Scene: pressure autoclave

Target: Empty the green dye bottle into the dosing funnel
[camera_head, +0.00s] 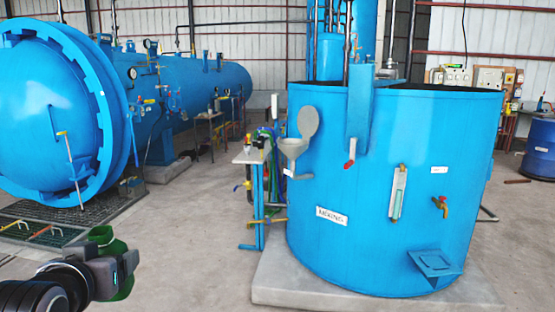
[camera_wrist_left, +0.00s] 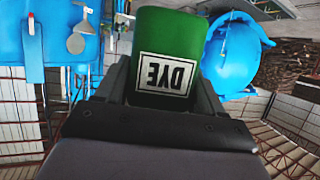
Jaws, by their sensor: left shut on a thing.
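The green dye bottle (camera_wrist_left: 167,40) is between the fingers of my left gripper (camera_wrist_left: 163,95), with its white DYE label facing the wrist camera. In the head view the left gripper (camera_head: 122,266) is low at the left, shut around the bottle, whose green body (camera_head: 103,236) shows above and below the fingers. The bottle looks roughly upright. The grey dosing funnel (camera_head: 293,148) is on the left side of the blue mixing tank, with its round lid (camera_head: 308,121) raised. The bottle is well to the left of the funnel, apart from it. My right gripper is not in view.
The blue mixing tank (camera_head: 391,230) stands on a concrete plinth (camera_head: 275,292). A narrow table (camera_head: 249,156) with small items and hoses is left of the funnel. The large blue autoclave (camera_head: 50,110) is at the far left. Open floor (camera_head: 200,235) lies between.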

